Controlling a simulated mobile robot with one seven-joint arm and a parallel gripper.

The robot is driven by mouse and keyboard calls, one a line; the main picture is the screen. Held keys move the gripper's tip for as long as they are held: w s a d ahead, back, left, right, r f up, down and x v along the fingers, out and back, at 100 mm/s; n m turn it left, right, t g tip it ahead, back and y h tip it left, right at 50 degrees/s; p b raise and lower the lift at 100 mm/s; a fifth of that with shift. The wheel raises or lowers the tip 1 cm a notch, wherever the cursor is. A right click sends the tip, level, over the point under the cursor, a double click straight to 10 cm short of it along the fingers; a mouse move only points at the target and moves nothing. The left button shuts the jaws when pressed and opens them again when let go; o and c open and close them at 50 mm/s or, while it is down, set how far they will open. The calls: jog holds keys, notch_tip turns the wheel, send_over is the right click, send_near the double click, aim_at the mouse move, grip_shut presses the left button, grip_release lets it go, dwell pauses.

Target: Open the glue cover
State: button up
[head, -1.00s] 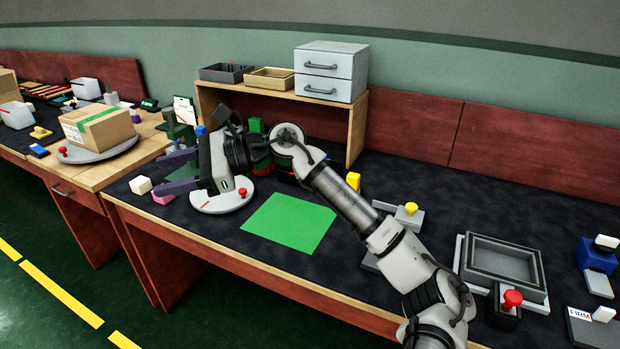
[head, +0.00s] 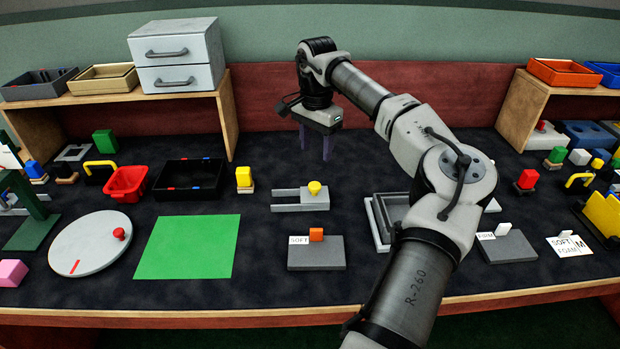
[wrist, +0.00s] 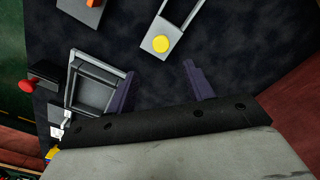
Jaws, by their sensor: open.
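No part in view is labelled as glue, so I cannot tell for sure which one is the glue cover. A grey sliding-type fixture (head: 288,200) with a yellow knob (head: 315,187) lies on the dark bench top. It also shows in the wrist view, with its yellow knob (wrist: 160,44) at the top middle. My gripper (head: 314,146) hangs above the back of the bench, behind and above that fixture, fingers pointing down. In the wrist view my gripper (wrist: 159,68) is open and empty, with dark bench between its fingers.
A grey nested tray (head: 380,222) stands right of the fixture, partly behind my arm. A grey block with an orange knob (head: 316,234) and a SOFT label lies in front. A green mat (head: 187,247) and round grey plate (head: 90,244) lie left. A drawer unit (head: 178,55) stands on the shelf.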

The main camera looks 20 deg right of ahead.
aim_at(314, 185)
notch_tip(314, 185, down, 11)
jog(key=shift+a+f+p, duration=0.1)
jog(key=shift+p, duration=0.5)
jog(key=shift+w, duration=0.1)
grip_shut()
